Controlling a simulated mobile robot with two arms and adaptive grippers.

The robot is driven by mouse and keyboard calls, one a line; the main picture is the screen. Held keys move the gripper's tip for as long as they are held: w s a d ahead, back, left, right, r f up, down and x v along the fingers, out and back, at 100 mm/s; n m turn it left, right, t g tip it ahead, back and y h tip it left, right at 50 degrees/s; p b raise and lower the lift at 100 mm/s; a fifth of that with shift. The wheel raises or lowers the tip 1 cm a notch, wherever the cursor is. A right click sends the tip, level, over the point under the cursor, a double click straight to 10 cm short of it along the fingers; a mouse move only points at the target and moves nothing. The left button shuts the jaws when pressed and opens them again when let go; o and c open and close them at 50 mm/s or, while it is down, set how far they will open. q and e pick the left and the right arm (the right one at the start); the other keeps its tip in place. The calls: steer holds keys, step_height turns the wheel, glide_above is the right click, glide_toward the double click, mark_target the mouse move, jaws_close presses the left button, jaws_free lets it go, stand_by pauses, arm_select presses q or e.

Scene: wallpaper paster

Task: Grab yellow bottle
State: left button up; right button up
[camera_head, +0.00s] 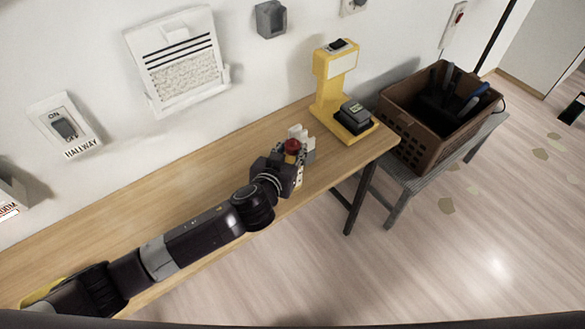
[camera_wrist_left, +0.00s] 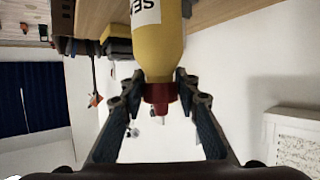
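The yellow bottle (camera_wrist_left: 158,45) has a red cap and a white label with dark letters. It fills the top middle of the left wrist view, with its red cap end toward my wrist. My left gripper (camera_head: 292,152) is at the bottle. In the left wrist view its two fingertips (camera_wrist_left: 159,76) lie against both sides of the bottle near the cap, and they look closed on it. My right gripper is not in view.
The wooden table (camera_head: 190,165) runs along the wall. A yellow device (camera_head: 333,85) with a black block stands at its right end. A brown crate (camera_head: 410,140) with tools sits on a grey bench (camera_head: 408,184). A switch (camera_head: 64,127) and a white panel (camera_head: 180,60) are on the wall.

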arm_select(q)
jaws_close()
steer(key=shift+r, duration=0.15)
